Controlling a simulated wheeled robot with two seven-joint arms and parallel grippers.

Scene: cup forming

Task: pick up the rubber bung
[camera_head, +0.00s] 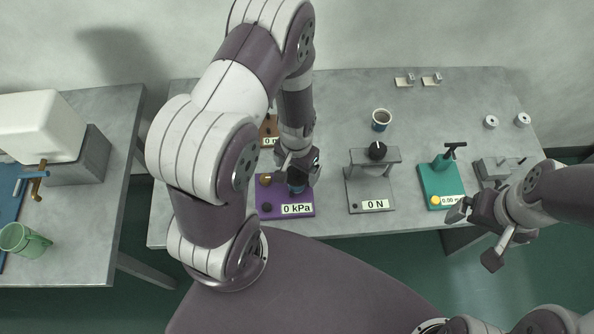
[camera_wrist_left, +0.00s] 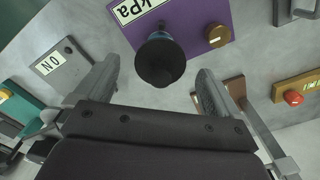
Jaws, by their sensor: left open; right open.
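The dark, round rubber bung (camera_wrist_left: 160,62) shows in the left wrist view, over a blue ring at the edge of a purple kPa device (camera_wrist_left: 205,14). My left gripper (camera_wrist_left: 157,74) is open, with one finger on each side of the bung in that view; contact is not visible. In the head view my left gripper (camera_head: 298,168) is above the purple device (camera_head: 270,208) and hides most of the bung. My right gripper (camera_head: 476,236) is open and empty beyond the table's front right edge.
A grey 0 N press (camera_head: 372,190) stands right of the purple device, and a green gauge stand (camera_head: 436,180) farther right. A dark cup (camera_head: 381,119) stands behind the press. A brown device (camera_head: 268,130) sits behind the purple one. A side table (camera_head: 100,200) is at left.

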